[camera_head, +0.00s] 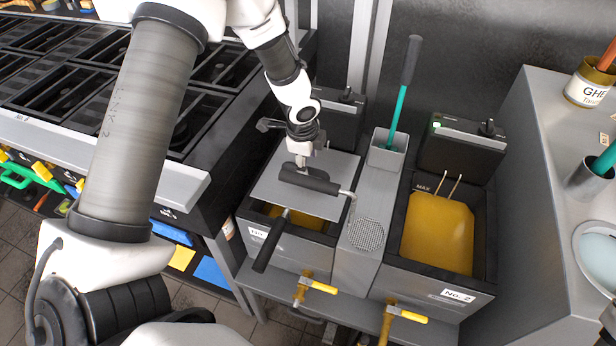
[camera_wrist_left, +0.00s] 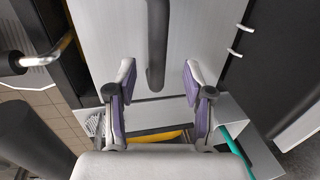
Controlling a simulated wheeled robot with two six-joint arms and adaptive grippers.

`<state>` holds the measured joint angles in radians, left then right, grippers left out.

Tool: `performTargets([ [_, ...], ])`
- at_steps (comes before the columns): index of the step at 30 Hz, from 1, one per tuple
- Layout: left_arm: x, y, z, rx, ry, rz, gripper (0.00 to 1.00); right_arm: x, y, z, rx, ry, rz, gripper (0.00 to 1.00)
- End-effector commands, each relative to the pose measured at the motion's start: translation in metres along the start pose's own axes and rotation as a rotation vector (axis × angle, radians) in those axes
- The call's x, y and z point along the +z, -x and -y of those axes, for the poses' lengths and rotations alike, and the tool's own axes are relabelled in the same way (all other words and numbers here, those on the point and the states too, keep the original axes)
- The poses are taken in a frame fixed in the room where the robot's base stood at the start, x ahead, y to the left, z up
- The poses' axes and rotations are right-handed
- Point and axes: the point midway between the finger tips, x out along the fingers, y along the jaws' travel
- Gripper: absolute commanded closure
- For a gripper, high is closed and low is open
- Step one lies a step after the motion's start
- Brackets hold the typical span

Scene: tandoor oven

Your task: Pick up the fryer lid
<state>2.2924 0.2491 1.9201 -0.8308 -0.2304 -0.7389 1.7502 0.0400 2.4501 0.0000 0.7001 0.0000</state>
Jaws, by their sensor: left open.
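The fryer lid (camera_head: 276,190) is a flat grey metal plate with a black bar handle (camera_head: 312,181). It covers most of the left fryer (camera_head: 290,247), with a strip of yellow oil showing in front of it. My left gripper (camera_head: 302,160) is just above the lid, by the handle. In the left wrist view the lid (camera_wrist_left: 100,40) fills the upper middle. The open fingers (camera_wrist_left: 158,82) stand on either side of the line of the handle (camera_wrist_left: 157,45), near its end, with a gap on both sides. My right gripper is out of view.
A black-handled basket (camera_head: 268,245) sticks out in front of the left fryer. A grey holder (camera_head: 387,152) with a teal-handled tool (camera_head: 403,95) stands behind, between the fryers. The open right fryer (camera_head: 440,235) holds yellow oil. A grey counter (camera_head: 545,120) borders the right.

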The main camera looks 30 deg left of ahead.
Motion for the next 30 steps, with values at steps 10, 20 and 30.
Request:
performTargets([
  [10, 0.000, -0.044, -0.004, 0.001, -0.001, 0.000, 0.48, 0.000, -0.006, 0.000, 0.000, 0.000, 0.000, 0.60],
  [20, 0.000, -0.044, -0.004, 0.001, -0.001, 0.000, 1.00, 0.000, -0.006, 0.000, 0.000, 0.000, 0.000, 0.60],
  [30, 0.000, -0.043, -0.003, 0.001, -0.001, 0.000, 1.00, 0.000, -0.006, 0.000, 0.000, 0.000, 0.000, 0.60],
])
